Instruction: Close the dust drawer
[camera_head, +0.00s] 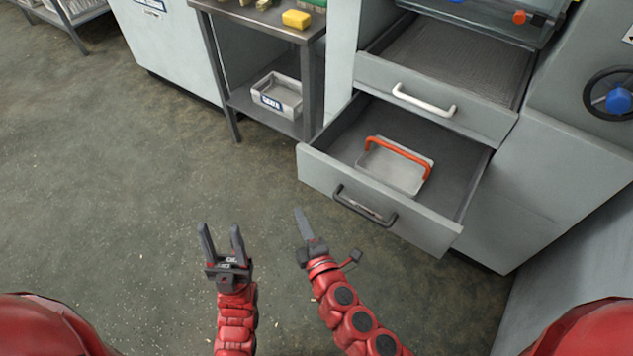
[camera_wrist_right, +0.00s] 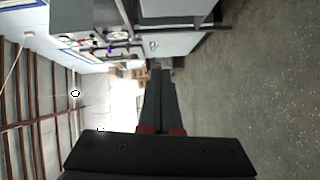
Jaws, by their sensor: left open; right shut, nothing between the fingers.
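A grey lower drawer (camera_head: 320,173) with a black bar handle (camera_head: 364,207) stands pulled far out of the grey machine. Inside it lies a shallow metal tray (camera_head: 391,170) with an orange handle (camera_head: 398,148). Above it, an upper drawer (camera_head: 430,103) with a white handle (camera_head: 423,101) is also out, by less. No label shows which one is the dust drawer. My right gripper (camera_head: 299,211) is shut and empty, to the left of the black handle and apart from it; its closed fingers show in the right wrist view (camera_wrist_right: 160,78). My left gripper (camera_head: 220,227) is open and empty, further left.
A metal side table (camera_head: 257,20) with yellow blocks stands left of the drawers, with a labelled bin (camera_head: 278,95) on its lower shelf. A blue-hubbed handwheel (camera_head: 616,99) is on the machine at right. The floor (camera_head: 110,190) at left is clear.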

